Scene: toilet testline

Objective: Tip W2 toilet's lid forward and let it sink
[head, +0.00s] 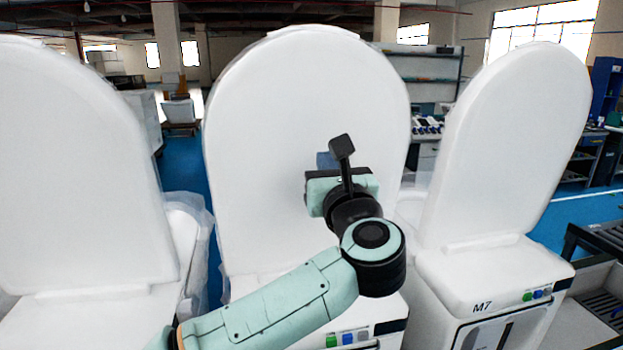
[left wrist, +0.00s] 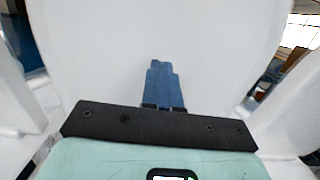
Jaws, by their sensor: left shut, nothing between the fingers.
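The middle toilet's white lid (head: 270,110) stands upright, its broad rear face toward me. It also fills most of the left wrist view (left wrist: 100,50). No W2 label is readable; my arm covers much of the middle toilet's body (head: 345,335). My left gripper (head: 326,160) is in front of the lid, right of its middle and about halfway up. Its blue fingers (left wrist: 163,85) are shut together with nothing between them and point at the lid. They are at or very near its surface; I cannot tell whether they touch. My right gripper is not in view.
A toilet marked M7 (head: 490,285) stands close on the right with its lid (head: 515,140) up. Another upright lid (head: 75,170) is close on the left. Narrow gaps separate them. A dark rack (head: 598,240) is at the far right.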

